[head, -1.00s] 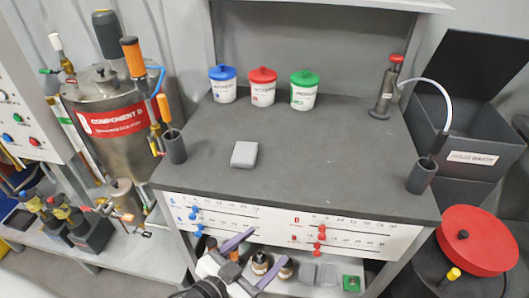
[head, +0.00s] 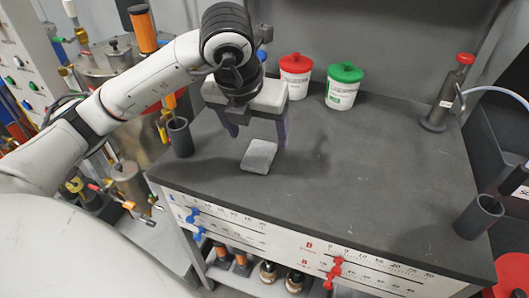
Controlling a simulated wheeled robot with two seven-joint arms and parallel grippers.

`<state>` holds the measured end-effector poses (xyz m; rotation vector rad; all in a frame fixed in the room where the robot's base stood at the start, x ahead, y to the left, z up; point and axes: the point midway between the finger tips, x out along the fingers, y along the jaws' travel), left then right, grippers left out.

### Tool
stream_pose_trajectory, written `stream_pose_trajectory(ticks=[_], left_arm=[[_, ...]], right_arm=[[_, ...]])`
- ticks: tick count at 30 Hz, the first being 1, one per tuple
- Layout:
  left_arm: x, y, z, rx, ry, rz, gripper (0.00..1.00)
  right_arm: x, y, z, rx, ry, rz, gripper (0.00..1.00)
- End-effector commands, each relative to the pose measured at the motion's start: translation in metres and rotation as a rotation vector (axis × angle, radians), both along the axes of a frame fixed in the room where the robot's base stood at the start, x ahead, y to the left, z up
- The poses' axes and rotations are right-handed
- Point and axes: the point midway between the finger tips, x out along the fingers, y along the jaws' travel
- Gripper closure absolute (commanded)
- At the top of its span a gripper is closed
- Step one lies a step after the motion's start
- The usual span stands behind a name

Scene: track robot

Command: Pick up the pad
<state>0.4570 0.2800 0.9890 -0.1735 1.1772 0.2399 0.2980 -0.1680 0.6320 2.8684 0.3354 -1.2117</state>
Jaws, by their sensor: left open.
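The pad (head: 259,157) is a small light grey block lying flat on the dark grey table top (head: 370,190), left of the middle. My left gripper (head: 256,134) points down over the pad. Its two purple fingers are spread apart, one to the left and one to the right, with nothing between them. The fingertips look just above or behind the pad in the picture; I cannot tell their exact height. My right gripper is not in view.
A red-lidded tub (head: 295,76) and a green-lidded tub (head: 343,87) stand behind the gripper. My left arm mostly hides a blue-lidded one. A grey cup (head: 180,138) is at the left edge, another cup (head: 478,217) at the right. The table's middle is clear.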

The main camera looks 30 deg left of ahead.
Motion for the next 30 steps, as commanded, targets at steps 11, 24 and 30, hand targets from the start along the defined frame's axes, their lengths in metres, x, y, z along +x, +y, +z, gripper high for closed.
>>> stream_pose_trajectory(ticks=[11,24,30], left_arm=[[0.017,0.011,-0.041,0.013,-0.005,0.015,0.27],[0.034,0.023,-0.088,0.011,-0.003,0.013,0.27],[0.035,0.023,-0.091,0.012,-0.005,0.012,0.27]], right_arm=[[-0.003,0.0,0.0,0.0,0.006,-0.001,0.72],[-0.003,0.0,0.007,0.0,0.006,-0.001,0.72],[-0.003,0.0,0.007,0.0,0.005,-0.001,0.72]])
